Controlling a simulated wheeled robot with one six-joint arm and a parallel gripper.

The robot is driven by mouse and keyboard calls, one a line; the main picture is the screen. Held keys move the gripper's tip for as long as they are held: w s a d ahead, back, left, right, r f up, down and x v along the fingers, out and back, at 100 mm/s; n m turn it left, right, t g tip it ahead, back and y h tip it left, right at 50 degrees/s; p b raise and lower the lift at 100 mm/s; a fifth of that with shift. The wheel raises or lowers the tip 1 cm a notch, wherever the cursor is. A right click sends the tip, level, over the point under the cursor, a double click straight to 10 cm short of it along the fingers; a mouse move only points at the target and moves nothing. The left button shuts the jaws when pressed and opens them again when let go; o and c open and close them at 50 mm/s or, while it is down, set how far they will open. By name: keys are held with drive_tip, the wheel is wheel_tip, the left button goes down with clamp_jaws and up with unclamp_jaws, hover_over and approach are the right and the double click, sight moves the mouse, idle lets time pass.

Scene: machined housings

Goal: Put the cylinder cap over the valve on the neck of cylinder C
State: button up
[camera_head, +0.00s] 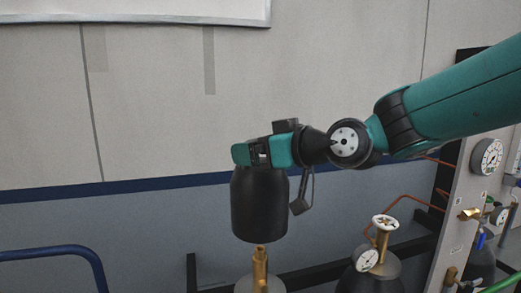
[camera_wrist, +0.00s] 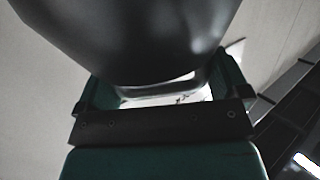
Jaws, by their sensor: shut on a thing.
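My gripper (camera_head: 258,153) is shut on the dark cylinder cap (camera_head: 259,205) near its top. The cap hangs upright with its lower edge just above a brass valve (camera_head: 260,268) in the head view. The valve stands on the neck of a cylinder (camera_head: 262,287) at the bottom edge; most of that cylinder is out of view and I see no letter on it. In the wrist view the cap (camera_wrist: 130,40) fills the upper middle, between the jaws of my gripper (camera_wrist: 160,95). I cannot tell exactly how the cap lines up with the valve in depth.
To the right stands another cylinder (camera_head: 372,282) with a brass valve, white handwheel (camera_head: 385,222) and gauge (camera_head: 367,258). A panel (camera_head: 463,215) with gauges and copper pipes is farther right. A blue rail (camera_head: 60,252) is at lower left. A dark rack bar (camera_head: 310,277) runs behind the cylinders.

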sight(260, 196)
drive_tip(key=shift+f+b, duration=1.65)
drive_tip(key=shift+f, duration=0.25)
drive_tip(key=shift+b, duration=0.9)
